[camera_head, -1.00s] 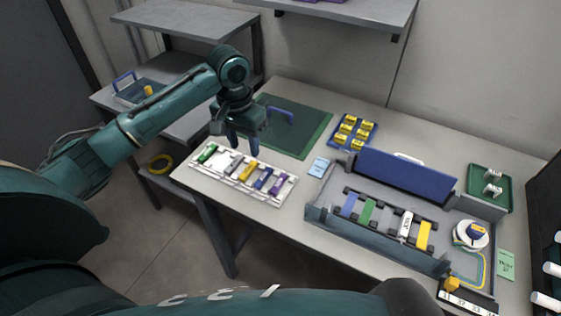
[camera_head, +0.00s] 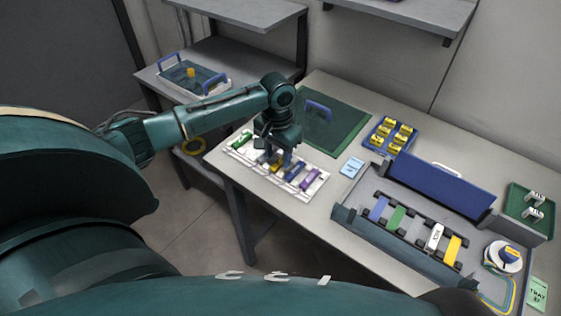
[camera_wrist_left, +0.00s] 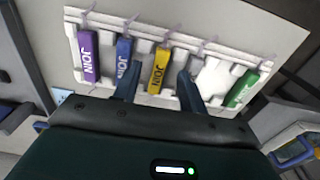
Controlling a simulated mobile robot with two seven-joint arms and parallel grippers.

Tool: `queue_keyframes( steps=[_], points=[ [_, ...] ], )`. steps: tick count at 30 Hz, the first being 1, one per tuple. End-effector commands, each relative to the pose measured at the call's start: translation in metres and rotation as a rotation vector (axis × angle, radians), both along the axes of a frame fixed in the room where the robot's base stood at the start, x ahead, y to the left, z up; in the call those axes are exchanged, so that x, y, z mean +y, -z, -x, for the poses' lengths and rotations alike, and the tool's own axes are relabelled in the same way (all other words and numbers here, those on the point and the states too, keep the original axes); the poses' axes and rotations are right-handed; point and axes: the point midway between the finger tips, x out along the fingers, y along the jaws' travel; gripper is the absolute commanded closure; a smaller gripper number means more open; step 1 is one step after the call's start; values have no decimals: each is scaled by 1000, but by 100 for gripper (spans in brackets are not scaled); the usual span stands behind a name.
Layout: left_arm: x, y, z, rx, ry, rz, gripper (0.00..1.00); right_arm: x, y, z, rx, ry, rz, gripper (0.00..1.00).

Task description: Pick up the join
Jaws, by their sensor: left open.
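A white rack (camera_head: 238,154) at the table's front left edge holds a row of joins. The green join (camera_head: 243,140), yellow join (camera_head: 274,163), blue join (camera_head: 294,173) and purple join (camera_head: 310,180) show in it. My left gripper (camera_head: 276,158) is open and points down at the middle of the rack. In the left wrist view its fingertips (camera_wrist_left: 158,86) lie on either side of the yellow join (camera_wrist_left: 159,70), with the blue join (camera_wrist_left: 123,58) close by the left finger. I cannot tell how deep the fingers reach. A pale area right of the fingers is unclear. My right gripper is not in view.
A green mat (camera_head: 340,125) lies behind the rack. A blue tray with yellow pieces (camera_head: 380,150), a light blue card (camera_head: 352,167) and a grey station with a blue lid (camera_head: 435,185) stand to the right. A side shelf holds a bin (camera_head: 170,78).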

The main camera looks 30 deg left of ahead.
Motion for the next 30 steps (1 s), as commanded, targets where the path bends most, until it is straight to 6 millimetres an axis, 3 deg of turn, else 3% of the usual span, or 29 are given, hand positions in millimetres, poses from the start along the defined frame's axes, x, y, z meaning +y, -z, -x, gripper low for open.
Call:
queue_keyframes(
  steps=[4,12,27,30],
  points=[
    [0,16,0,-1,1,0,58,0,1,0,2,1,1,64],
    [-1,19,0,-2,2,0,58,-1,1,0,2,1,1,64],
    [0,19,0,-2,1,0,99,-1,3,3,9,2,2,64],
    [0,18,0,-2,1,0,100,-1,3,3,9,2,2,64]
  ],
)
